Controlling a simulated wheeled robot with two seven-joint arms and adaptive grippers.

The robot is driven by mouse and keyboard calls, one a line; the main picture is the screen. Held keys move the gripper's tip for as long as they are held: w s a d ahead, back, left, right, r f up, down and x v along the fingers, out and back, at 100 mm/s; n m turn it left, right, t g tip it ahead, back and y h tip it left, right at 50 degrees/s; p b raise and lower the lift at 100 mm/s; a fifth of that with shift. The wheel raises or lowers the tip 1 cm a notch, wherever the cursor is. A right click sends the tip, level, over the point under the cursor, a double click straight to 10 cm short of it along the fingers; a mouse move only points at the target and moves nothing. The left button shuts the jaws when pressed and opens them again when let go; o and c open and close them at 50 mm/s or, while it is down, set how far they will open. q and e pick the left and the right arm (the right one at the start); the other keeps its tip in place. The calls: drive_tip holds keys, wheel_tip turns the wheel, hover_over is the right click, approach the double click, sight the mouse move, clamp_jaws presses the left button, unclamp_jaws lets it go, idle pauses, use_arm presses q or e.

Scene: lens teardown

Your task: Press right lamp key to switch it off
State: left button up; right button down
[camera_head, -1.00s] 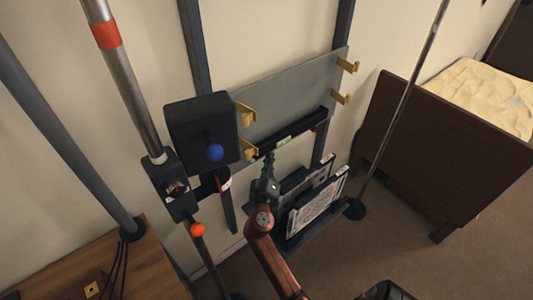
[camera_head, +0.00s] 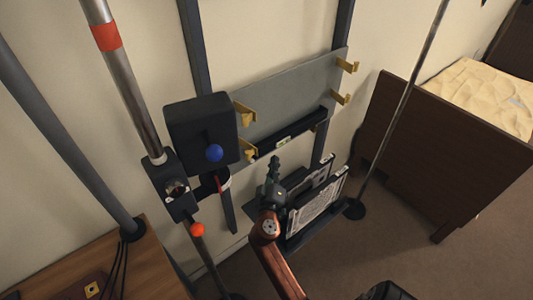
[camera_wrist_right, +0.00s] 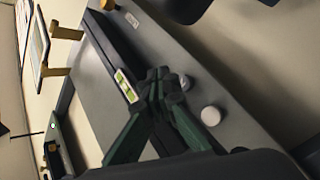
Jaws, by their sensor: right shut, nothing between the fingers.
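My right gripper (camera_head: 274,163) is just below the dark bar on the wall rack in the head view. In the right wrist view its fingers (camera_wrist_right: 160,76) are shut with nothing between them. Two small round knobs, which may be the lamp keys, show beside the fingers on a grey surface: a pale one (camera_wrist_right: 211,116) and a greyer one (camera_wrist_right: 185,82) close to the fingertips. I cannot tell whether the fingers touch it, or whether a lamp is lit. In the head view I cannot make out these knobs. My left gripper is not in view.
The dark bar (camera_head: 300,130) carries a small yellow-green level vial (camera_wrist_right: 126,85). A grey panel (camera_head: 290,95) with yellow hooks is above it. Framed panels (camera_head: 318,205) stand in a rack close to my right arm.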

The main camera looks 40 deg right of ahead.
drive_tip(key=shift+s+a, duration=0.15)
drive_tip(key=shift+s, duration=1.05)
drive_tip(key=shift+s+a, duration=0.1)
drive_tip(key=shift+s, duration=1.05)
